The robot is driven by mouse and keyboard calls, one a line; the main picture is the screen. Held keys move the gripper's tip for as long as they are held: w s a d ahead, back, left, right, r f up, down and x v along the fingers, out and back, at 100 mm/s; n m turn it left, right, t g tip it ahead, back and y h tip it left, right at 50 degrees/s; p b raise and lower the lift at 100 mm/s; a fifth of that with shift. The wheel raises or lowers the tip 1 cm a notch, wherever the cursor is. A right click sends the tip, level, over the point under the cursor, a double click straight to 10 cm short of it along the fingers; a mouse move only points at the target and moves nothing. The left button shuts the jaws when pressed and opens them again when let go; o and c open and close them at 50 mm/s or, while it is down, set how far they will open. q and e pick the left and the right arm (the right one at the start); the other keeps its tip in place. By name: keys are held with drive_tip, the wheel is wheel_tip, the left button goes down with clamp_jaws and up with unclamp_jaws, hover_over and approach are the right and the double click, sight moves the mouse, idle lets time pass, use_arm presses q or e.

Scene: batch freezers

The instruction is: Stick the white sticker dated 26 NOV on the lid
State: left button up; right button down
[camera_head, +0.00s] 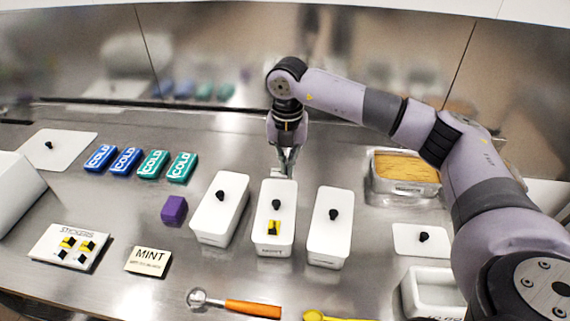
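My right gripper (284,166) points down just behind the middle white tub (275,243), near the back edge of its lid (275,190). A small pale patch shows at its fingertips; I cannot tell whether it is a sticker, or whether the fingers are shut. The lid has a black knob and a yellow-and-black sticker (274,228) in front of it. The tub's front reads MINT. A white STICKERS board (50,259) at the lower left carries several yellow, black and white pieces; no date is readable. My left gripper is out of view.
Lidded white tubs stand left (220,208) and right (330,226) of the middle one. A MINT card (148,261), purple block (174,210), several COLD packs (152,164), an orange-handled scoop (252,308) and a tan-filled pan (405,171) lie around on the steel counter.

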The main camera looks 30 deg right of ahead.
sight(286, 192)
drive_tip(key=shift+w+a+f, duration=0.1)
drive_tip(key=shift+a+f, duration=0.1)
drive_tip(key=shift+f, duration=0.25)
drive_tip(key=shift+f+b, duration=0.3)
drive_tip(key=shift+b, duration=0.2)
wheel_tip(286, 192, down, 3)
drive_tip(key=shift+f+b, duration=0.2)
drive_tip(key=shift+b, duration=0.85)
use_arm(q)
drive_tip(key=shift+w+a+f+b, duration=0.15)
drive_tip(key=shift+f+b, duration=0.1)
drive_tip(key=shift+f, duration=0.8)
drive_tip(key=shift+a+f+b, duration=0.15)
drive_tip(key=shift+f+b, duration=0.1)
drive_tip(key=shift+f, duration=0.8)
use_arm(e)
drive_tip(key=shift+f, duration=0.7)
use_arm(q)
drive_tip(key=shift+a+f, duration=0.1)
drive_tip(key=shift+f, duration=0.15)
use_arm(e)
drive_tip(key=shift+f, duration=0.35)
drive_tip(key=c, duration=2.3)
unclamp_jaws()
drive_tip(key=o, duration=0.6)
